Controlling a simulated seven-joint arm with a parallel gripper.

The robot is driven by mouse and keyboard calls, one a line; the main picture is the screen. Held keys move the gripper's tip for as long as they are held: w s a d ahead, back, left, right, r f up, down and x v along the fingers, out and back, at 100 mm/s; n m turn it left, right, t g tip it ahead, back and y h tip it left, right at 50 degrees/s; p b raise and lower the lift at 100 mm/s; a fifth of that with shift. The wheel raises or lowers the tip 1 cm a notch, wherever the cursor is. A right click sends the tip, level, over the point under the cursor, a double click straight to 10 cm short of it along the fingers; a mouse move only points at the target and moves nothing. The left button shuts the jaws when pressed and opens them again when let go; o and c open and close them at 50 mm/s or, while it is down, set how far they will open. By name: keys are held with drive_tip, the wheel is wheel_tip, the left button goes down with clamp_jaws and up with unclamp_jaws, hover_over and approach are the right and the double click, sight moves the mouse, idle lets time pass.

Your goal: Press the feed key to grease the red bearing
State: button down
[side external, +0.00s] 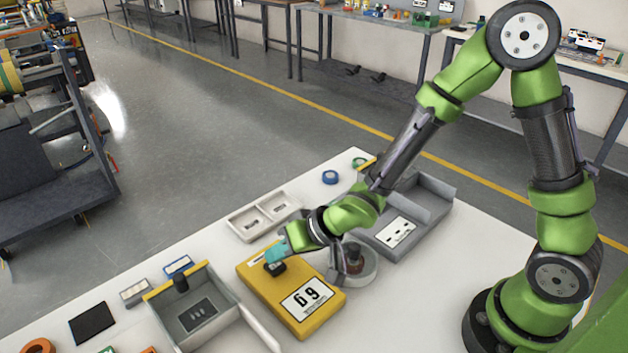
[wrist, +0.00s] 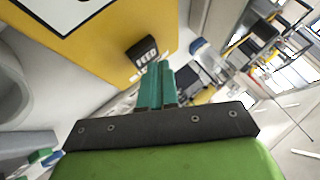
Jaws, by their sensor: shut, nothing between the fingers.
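The yellow box (side external: 257,288) lies on the white table and bears a white label reading 69. A black key (side external: 276,269) stands on its top near the far left end. In the wrist view the key (wrist: 141,52) shows pale marks on one face. My gripper (side external: 274,254) has teal fingers, shut and empty, right beside or over the key; I cannot tell if they touch it. The fingertips (wrist: 160,66) also show just right of the key in the wrist view. A dark reddish part, likely the red bearing (side external: 355,254), sits in a round pale holder (side external: 362,276), partly hidden by my wrist.
A grey open bin (side external: 208,334) with a yellow edge stands left of the box. A pale two-compartment tray (side external: 244,233) lies behind it. A grey tray (side external: 437,186) with a dotted label stands at right. Blue (side external: 330,177) and green rolls lie at the far edge.

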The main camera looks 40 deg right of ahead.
sight(283, 262)
drive_tip(key=shift+r, duration=0.35)
drive_tip(key=shift+r, duration=2.55)
drive_tip(key=shift+w+d, duration=0.1)
idle(0.6)
wheel_tip(283, 262, up, 4)
drive_tip(key=shift+f, duration=0.1)
idle(0.4)
drive_tip(key=shift+f, duration=0.1)
